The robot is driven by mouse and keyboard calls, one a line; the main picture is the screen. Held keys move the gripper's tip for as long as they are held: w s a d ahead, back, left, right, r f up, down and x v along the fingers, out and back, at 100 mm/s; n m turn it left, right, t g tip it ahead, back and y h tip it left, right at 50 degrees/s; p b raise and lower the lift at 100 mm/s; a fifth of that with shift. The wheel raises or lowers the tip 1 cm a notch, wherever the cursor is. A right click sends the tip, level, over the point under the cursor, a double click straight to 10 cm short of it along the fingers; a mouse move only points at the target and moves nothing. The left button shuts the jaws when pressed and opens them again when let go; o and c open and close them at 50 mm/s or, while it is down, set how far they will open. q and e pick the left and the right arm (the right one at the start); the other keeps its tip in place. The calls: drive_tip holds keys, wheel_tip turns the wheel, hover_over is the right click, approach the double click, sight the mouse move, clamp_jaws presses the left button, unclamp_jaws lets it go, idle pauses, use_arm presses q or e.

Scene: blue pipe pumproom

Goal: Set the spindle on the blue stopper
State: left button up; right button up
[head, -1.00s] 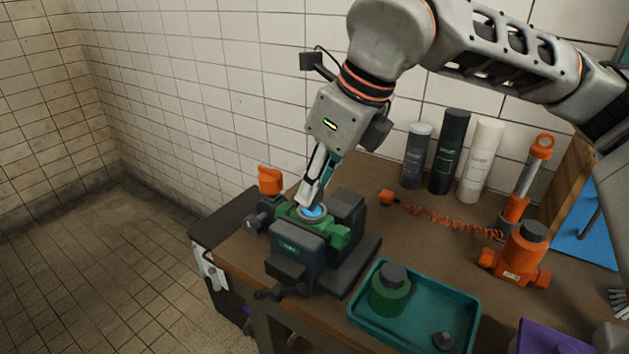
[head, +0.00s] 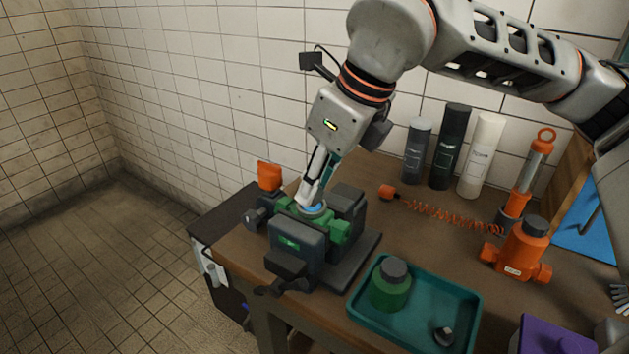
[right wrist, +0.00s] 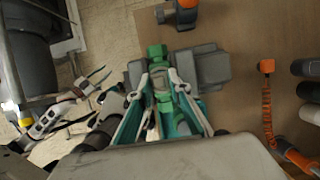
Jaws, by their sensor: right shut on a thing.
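The blue stopper (head: 317,209) shows as a blue disc at the top of the green part gripped in the dark vise (head: 298,240). My right gripper (head: 309,203) points down at it with its tips at the disc's edge. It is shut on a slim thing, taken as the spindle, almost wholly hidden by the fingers. Whether it touches the stopper cannot be told. In the right wrist view, the right fingers (right wrist: 160,82) hang over the green part of the vise. My left gripper (right wrist: 98,95) is low at the left there, its fingers apart; I cannot make it out in the head view.
A teal tray (head: 470,300) right of the vise holds a green jar (head: 390,287) and a small grey part (head: 444,336). Several bottles stand along the wall.

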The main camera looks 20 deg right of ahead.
use_arm(q)
drive_tip(key=shift+f, duration=0.25)
use_arm(e)
drive_tip(key=shift+f, duration=0.25)
drive_tip(key=o, duration=1.1)
use_arm(q)
drive_tip(key=shift+r, duration=0.1)
use_arm(e)
drive_tip(key=shift+r, duration=0.1)
